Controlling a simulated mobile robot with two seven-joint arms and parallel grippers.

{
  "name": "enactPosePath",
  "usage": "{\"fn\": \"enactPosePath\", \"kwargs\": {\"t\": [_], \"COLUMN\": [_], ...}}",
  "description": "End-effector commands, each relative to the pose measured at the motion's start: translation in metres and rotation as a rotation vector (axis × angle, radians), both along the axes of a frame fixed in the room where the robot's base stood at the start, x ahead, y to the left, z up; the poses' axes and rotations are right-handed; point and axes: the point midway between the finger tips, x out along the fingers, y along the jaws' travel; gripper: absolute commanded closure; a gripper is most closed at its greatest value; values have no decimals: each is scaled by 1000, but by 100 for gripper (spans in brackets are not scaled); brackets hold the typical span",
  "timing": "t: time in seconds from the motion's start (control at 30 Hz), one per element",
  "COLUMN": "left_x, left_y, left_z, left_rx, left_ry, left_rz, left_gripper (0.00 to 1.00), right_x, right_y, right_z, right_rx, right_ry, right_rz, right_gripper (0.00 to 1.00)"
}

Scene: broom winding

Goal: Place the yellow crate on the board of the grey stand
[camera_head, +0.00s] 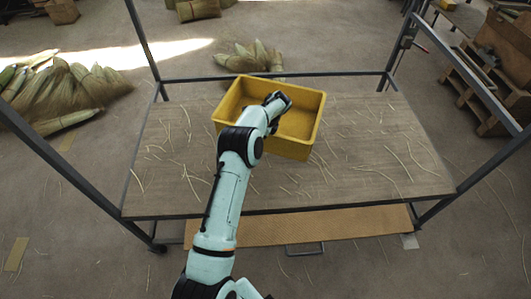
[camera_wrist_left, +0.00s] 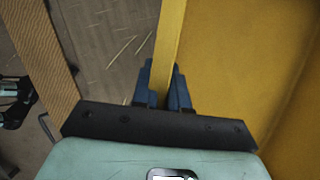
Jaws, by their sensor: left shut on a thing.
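The yellow crate (camera_head: 302,123), an open box, is over the middle of the stand's wooden board (camera_head: 380,160), towards its back, and looks level. I cannot tell whether its bottom touches the board. My left arm reaches over its near side in the head view and hides part of the near wall. In the left wrist view my left gripper (camera_wrist_left: 163,82) is shut on the crate's wall (camera_wrist_left: 170,35), one blue finger on each side of it. The crate's inside (camera_wrist_left: 240,70) is to the right there.
Thin straws lie scattered on the board. The grey stand's posts (camera_head: 143,45) rise at its corners. A brown lower panel (camera_head: 330,226) shows below the front edge. Straw bundles (camera_head: 60,90) lie on the floor at left, and wooden pallets (camera_head: 485,90) stand at right.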

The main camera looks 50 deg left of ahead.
Motion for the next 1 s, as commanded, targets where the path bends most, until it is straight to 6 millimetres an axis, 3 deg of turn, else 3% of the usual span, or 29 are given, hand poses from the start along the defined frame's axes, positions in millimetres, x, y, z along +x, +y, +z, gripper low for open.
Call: {"fn": "enactPosePath", "kwargs": {"t": [0.4,1.0], "left_x": [3,4], "left_y": [1,1], "left_z": [-89,-143], "left_rx": [4,6], "left_ry": [-10,-12], "left_rz": [0,1], "left_gripper": [100,100], "right_x": [1,8], "right_y": [0,0], "right_z": [1,9], "right_rx": [0,0], "right_ry": [-1,-9], "right_rz": [1,0], "right_gripper": [100,100]}}
